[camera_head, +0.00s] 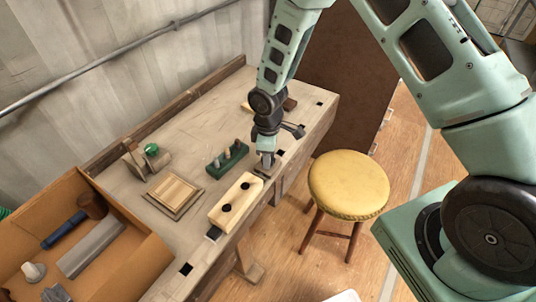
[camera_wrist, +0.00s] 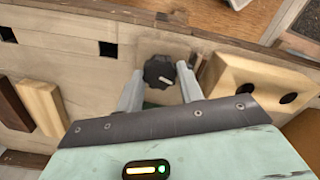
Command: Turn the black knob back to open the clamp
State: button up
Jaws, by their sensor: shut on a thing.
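A black lobed knob (camera_wrist: 159,72) with a pale pointer mark sits between the two grey fingers of my gripper (camera_wrist: 160,82) in the wrist view. The gripper is shut on the knob, one finger on each side. In the head view my gripper (camera_head: 267,160) points down at the bench's right edge, and hides the knob. The clamp itself is mostly hidden; I cannot tell how far it is open. A pale wooden block with two dark holes (camera_head: 244,189) lies beside the gripper; it also shows at right in the wrist view (camera_wrist: 240,75).
A cardboard box (camera_head: 140,262) of tools is at lower left. A yellow stool (camera_head: 347,183) stands right of the bench.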

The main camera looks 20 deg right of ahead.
jog(key=n, duration=0.3)
jog(key=shift+n, duration=0.3)
dwell(0.3)
jog(key=o, duration=1)
notch_tip(320, 180, up, 18)
jog(key=shift+f+b, duration=0.25)
jog(key=shift+b, duration=0.2)
